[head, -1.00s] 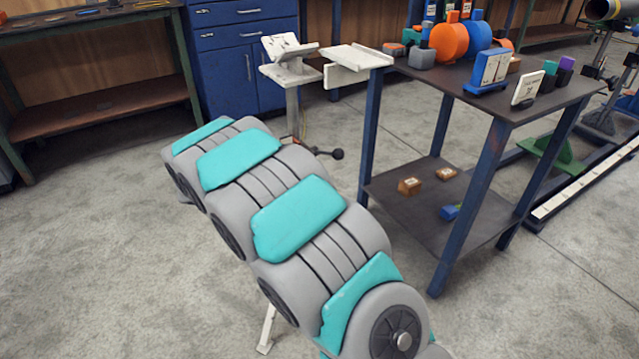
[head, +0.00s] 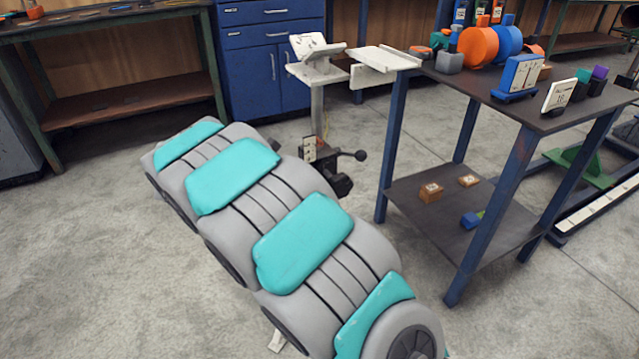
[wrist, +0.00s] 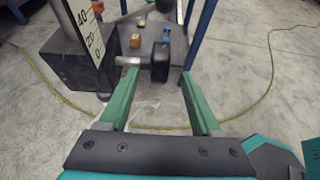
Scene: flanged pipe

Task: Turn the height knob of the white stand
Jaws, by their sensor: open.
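The white stand (head: 317,95) has a tilted top plate on a post, left of the dark table in the head view. Its black clamp block (head: 325,175) and a ball-ended lever (head: 360,155) show low on the post. In the wrist view the clamp block (wrist: 85,62) carries a white scale (wrist: 88,30) marked 40, 20 and 0. A black knob (wrist: 160,62) sticks out from the block on a short grey shaft. My gripper (wrist: 158,76) is open, its green fingers either side of the knob in the picture; contact cannot be told. The head view hides my gripper behind my arm.
The dark table (head: 440,75) with blue legs stands right of the stand, with coloured parts on top and small blocks on its lower shelf (head: 410,205). Blue drawers (head: 265,60) stand behind. A yellow cable (wrist: 270,60) lies on the floor. Floor at left is clear.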

